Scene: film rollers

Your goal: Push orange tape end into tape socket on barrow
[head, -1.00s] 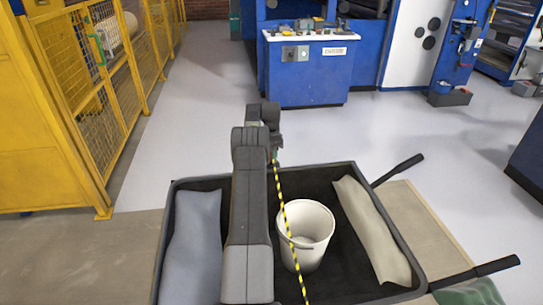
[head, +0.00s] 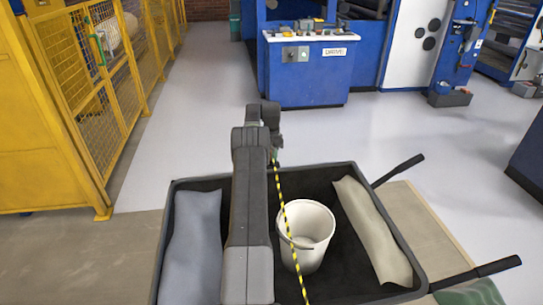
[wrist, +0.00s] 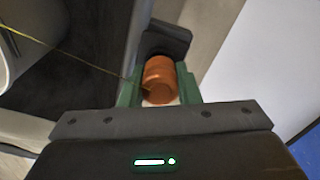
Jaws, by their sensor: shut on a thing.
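The orange tape end (wrist: 158,82) is a ribbed, round piece between the green fingers of my gripper (wrist: 160,74) in the wrist view. The fingers are shut on it. A dark block at the barrow's rim, apparently the tape socket (wrist: 172,36), lies directly beyond the orange end. I cannot tell whether the two touch or how far the end is in. The barrow (head: 340,166) is a dark tray in the head view. The yellow-black tape (head: 284,208) runs from near my gripper across the tray. In the head view, my arm hides the orange end and the socket.
A white bucket (head: 306,222) stands in the barrow, between a grey-blue sack (head: 190,245) and a beige sack (head: 372,232). Two black handles stick out at right. A yellow mesh fence (head: 105,80) is at left, a blue console (head: 308,75) ahead. Grey floor between is clear.

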